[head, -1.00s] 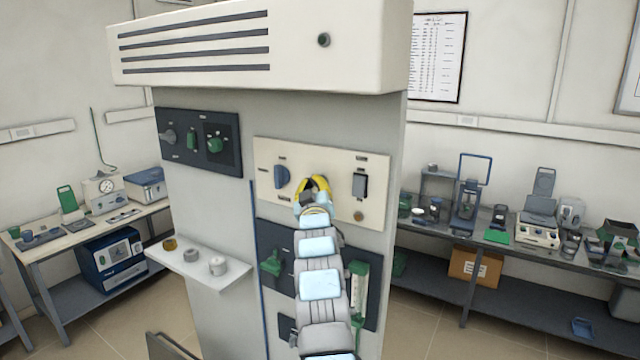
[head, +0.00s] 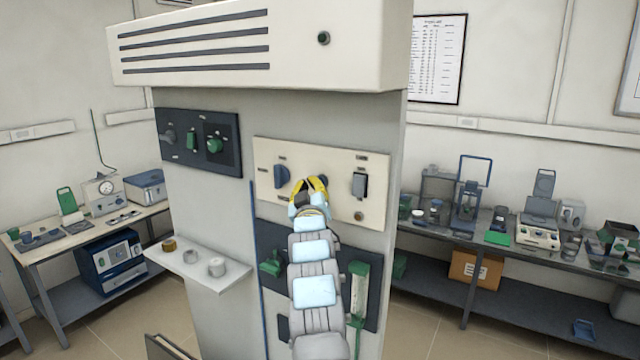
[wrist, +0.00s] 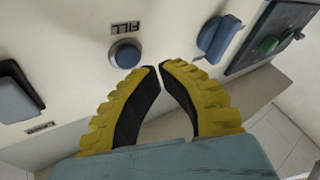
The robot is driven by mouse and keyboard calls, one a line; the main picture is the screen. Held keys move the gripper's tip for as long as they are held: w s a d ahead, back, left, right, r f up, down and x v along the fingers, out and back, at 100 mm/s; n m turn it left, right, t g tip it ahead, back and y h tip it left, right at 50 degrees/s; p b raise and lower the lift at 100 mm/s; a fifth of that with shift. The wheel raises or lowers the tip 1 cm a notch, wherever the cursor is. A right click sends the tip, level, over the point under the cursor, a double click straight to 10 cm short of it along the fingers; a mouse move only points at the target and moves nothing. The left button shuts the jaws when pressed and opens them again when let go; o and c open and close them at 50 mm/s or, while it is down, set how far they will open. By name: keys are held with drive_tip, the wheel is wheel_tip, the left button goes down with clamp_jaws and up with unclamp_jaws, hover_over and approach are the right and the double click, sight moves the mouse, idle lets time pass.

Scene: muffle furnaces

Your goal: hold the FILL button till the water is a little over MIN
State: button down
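The FILL button (wrist: 126,54) is a round blue button in a grey ring on the cream panel (head: 345,165). Its FILL label shows upside down in the wrist view. My gripper (wrist: 159,66) has yellow, black-lined fingers with the tips almost together and nothing between them. The tips are beside the button, to its right in the wrist view, and do not cover it. In the head view my gripper (head: 316,181) is in front of the panel, partly hiding the button.
A blue knob (head: 281,176) is left of my gripper and a rocker switch (head: 359,185) is right of it. A dark lower panel with a green valve handle (head: 271,264) lies below. A white shelf (head: 205,268) with small pots sticks out at left.

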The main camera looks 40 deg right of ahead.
drive_tip(key=shift+s+a+b, duration=0.25)
drive_tip(key=shift+a+b, duration=0.1)
drive_tip(key=shift+a, duration=0.45)
drive_tip(key=shift+s+a+b, duration=0.2)
drive_tip(key=shift+a+b, duration=0.15)
drive_tip(key=shift+a, duration=0.45)
drive_tip(key=shift+s+a+b, duration=0.25)
drive_tip(key=shift+a+b, duration=0.1)
drive_tip(key=shift+a, duration=0.45)
